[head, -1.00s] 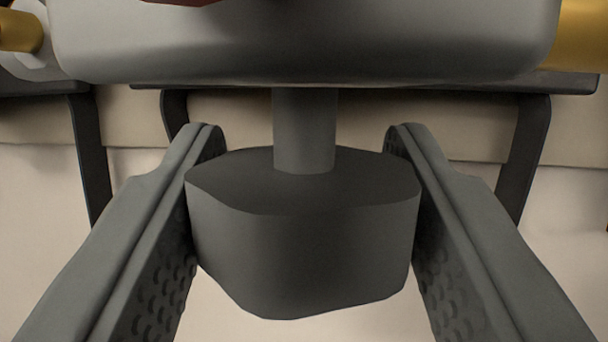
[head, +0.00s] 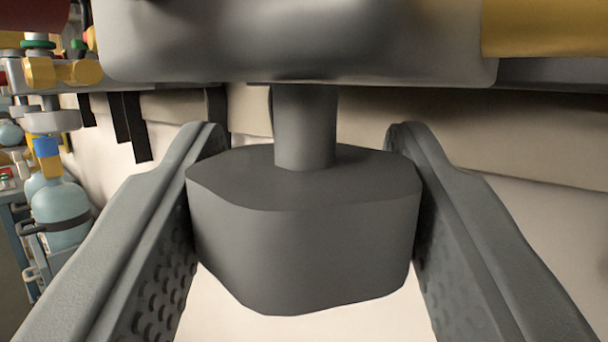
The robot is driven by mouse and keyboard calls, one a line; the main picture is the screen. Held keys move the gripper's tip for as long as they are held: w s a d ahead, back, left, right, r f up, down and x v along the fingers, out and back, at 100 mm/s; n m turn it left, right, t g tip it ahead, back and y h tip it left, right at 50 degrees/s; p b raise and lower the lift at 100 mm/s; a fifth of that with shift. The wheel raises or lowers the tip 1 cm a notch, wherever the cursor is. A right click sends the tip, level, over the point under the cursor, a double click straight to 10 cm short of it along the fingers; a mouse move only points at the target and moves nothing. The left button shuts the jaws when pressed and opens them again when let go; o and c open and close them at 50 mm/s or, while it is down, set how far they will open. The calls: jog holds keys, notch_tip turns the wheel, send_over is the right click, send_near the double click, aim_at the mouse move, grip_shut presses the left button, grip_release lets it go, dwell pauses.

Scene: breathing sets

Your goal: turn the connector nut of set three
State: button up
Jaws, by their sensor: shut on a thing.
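The connector nut (head: 300,245) is a dark grey, lobed block in the middle of the head view. It hangs from a short grey stem (head: 305,125) under a large light grey housing (head: 300,40). My gripper (head: 305,165) is shut on the nut, with one finger against its left side and one against its right. The nut's back side is hidden. No set number shows in view.
A yellow pipe (head: 545,28) joins the housing at the right. A pale wall lies close behind.

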dwell(0.4)
jog(key=o, duration=1)
jog(key=v, duration=1.7)
jog(key=shift+s+d+f, duration=0.1)
jog(key=shift+s, duration=0.1)
